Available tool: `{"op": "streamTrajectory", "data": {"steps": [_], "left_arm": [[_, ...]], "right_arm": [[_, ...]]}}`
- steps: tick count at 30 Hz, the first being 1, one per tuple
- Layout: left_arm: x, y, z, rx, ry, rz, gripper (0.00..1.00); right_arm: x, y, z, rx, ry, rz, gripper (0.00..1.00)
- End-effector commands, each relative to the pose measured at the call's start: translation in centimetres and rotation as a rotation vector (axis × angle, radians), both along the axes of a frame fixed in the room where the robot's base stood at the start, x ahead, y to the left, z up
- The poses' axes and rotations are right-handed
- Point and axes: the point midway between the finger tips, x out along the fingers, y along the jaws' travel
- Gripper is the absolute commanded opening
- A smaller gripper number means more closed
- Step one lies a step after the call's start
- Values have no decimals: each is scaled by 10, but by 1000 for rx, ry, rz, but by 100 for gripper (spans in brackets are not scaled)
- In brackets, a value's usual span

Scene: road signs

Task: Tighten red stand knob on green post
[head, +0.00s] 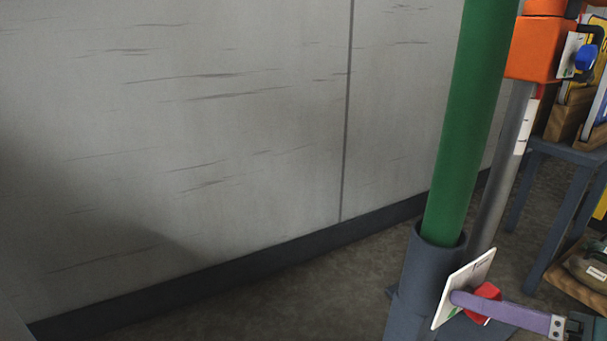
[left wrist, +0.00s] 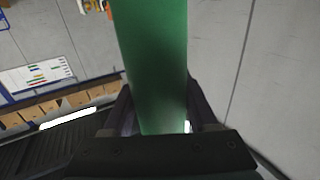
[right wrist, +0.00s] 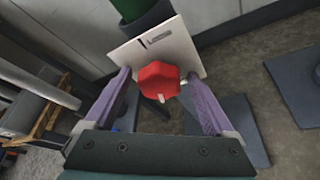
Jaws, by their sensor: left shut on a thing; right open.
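The green post (head: 470,120) rises from a dark blue-grey stand sleeve (head: 430,272). The red knob (right wrist: 165,90) is on the side of the sleeve, in front of a white plate (right wrist: 172,40); in the head view the knob (head: 484,302) is partly hidden by a purple finger. My right gripper (right wrist: 158,76) is open, with its purple fingers on either side of the knob; the right finger is close to it. My left gripper (left wrist: 158,112) is shut on the green post (left wrist: 158,60) in the left wrist view, and is outside the head view.
A grey pole with an orange block (head: 535,48) stands just right of the post. Behind it is a dark blue table (head: 570,155) with wooden holders and signs. A grey panelled wall (head: 200,130) runs behind. Flat dark plates (right wrist: 222,125) lie on the floor around the stand.

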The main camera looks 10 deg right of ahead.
Motion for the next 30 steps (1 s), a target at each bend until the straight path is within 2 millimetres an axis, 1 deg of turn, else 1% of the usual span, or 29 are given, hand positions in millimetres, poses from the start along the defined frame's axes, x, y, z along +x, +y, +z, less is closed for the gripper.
{"op": "streamTrajectory", "data": {"steps": [5, 8, 15, 21, 25, 30], "left_arm": [[0, 0, 0, 0, 0, 0, 0], [0, 0, 0, 0, 0, 0, 0], [0, 0, 0, 0, 0, 0, 0], [0, 0, 0, 0, 0, 0, 0], [0, 0, 0, 1, 1, 0, 0], [0, 0, 0, 0, 1, 0, 0]], "right_arm": [[-10, -7, 3, -2, 2, 0, 89], [-24, -16, 8, -3, 3, 1, 89], [-63, -44, 24, -3, 4, 1, 89], [-85, -61, 34, -1, 3, -1, 89], [-91, -66, 37, 0, 1, 1, 89], [-93, -67, 38, 0, 0, 0, 89]]}}
